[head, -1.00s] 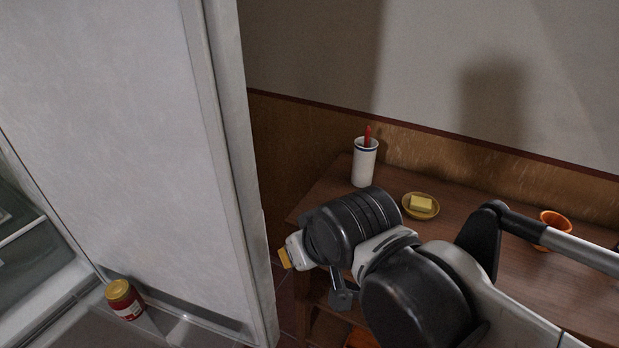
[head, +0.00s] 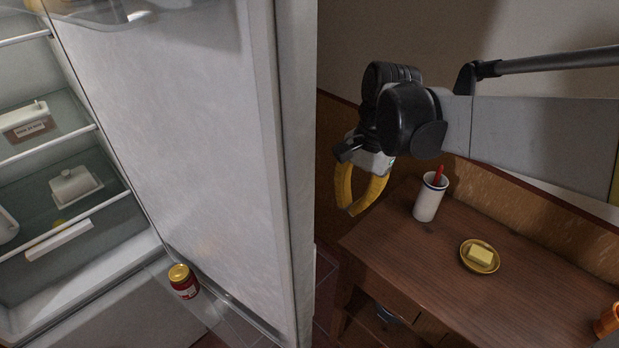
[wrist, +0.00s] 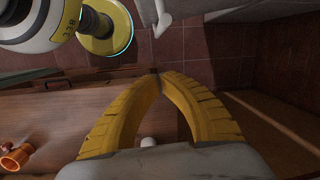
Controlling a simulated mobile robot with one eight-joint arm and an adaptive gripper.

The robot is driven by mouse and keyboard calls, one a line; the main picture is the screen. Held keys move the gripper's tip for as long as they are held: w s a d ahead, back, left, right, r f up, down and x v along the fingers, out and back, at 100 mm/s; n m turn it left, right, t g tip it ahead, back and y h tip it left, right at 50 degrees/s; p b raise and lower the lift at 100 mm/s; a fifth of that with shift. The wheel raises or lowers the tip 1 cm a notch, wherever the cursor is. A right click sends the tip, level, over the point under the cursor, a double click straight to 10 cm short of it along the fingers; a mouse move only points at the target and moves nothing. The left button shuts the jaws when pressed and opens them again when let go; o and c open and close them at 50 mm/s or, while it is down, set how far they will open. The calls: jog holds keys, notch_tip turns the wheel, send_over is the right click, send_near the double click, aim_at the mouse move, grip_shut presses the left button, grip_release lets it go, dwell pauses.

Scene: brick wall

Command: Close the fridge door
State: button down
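The fridge door (head: 190,130) stands open in the head view, its white inner side facing me and its edge running down the middle. The fridge interior (head: 60,170) shows at the left, with glass shelves. A red jar with a gold lid (head: 184,282) sits in the clear bin low on the door. My gripper (head: 349,212) is just right of the door's edge in the picture, apart from it, with yellow fingers pointing down. In the wrist view the fingertips (wrist: 157,74) meet with nothing between them. The door's outer face is hidden from the head view.
A wooden table (head: 400,262) stands right of the door, near my gripper. It holds a white cup with a red utensil (head: 430,198), a dish of butter (head: 480,256) and an orange cup (head: 608,320). Tiled floor shows between door and table.

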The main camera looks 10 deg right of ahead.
jog(key=s+a+f+m+g+b, duration=0.1)
jog(key=s+a+f+b, duration=0.1)
jog(key=a+f, duration=0.3)
jog(key=shift+a+f+m, duration=0.25)
jog(key=shift+f+m, duration=0.05)
jog(key=shift+f, duration=1.65)
jog(key=shift+a, duration=0.1)
